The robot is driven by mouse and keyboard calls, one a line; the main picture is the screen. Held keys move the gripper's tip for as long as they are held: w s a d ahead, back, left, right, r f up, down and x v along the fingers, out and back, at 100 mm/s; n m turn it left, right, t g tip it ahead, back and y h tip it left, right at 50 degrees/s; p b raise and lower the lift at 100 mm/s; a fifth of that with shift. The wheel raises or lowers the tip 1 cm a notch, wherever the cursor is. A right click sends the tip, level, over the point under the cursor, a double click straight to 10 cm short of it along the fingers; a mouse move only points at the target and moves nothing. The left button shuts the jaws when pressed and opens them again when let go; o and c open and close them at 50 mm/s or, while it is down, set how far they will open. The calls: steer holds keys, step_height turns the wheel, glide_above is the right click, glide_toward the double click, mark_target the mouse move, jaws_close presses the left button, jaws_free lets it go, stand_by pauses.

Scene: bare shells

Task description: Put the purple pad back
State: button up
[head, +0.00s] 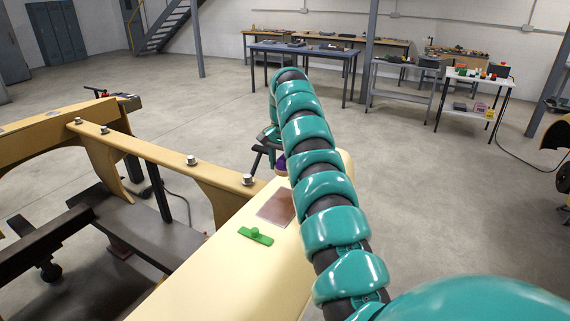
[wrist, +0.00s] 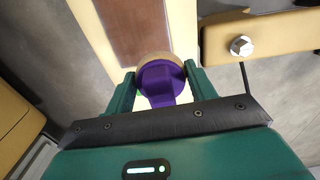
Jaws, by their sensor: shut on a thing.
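The purple pad (wrist: 162,78) sits between the two teal fingers of my gripper (wrist: 160,70) in the wrist view. It has a round purple head with a tan rim at its far side and a narrower purple part toward the palm. In the head view a small bit of the purple pad (head: 281,162) shows beside my arm, near the far end of the cream panel (head: 215,270). My gripper is shut on it. My arm hides most of the gripper and pad there. I cannot tell whether the pad touches the panel.
Workbenches (head: 305,58) stand at the back. The floor between is open.

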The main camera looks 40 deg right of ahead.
steer(key=shift+w+a+f, duration=0.1)
steer(key=shift+w+a, duration=0.15)
steer(key=shift+a, duration=0.25)
steer(key=shift+w+a+n, duration=0.15)
steer(key=shift+a+n, duration=0.15)
steer(key=shift+w+a+f, duration=0.1)
steer(key=shift+a, duration=0.1)
steer(key=shift+f, duration=0.1)
steer(key=shift+w+a+f+n, duration=0.15)
steer(key=shift+w+a+n, duration=0.15)
steer(key=shift+a, duration=0.2)
steer(key=shift+w+a+f+n, duration=0.1)
steer(key=shift+w+a+n, duration=0.15)
steer(key=shift+a, duration=0.2)
steer(key=shift+w+a+f+n, duration=0.15)
steer(key=shift+w+a+n, duration=0.2)
steer(key=shift+a, duration=0.3)
steer(key=shift+w+a+f+n, duration=0.2)
steer(key=shift+a+n, duration=0.1)
steer(key=shift+a, duration=0.35)
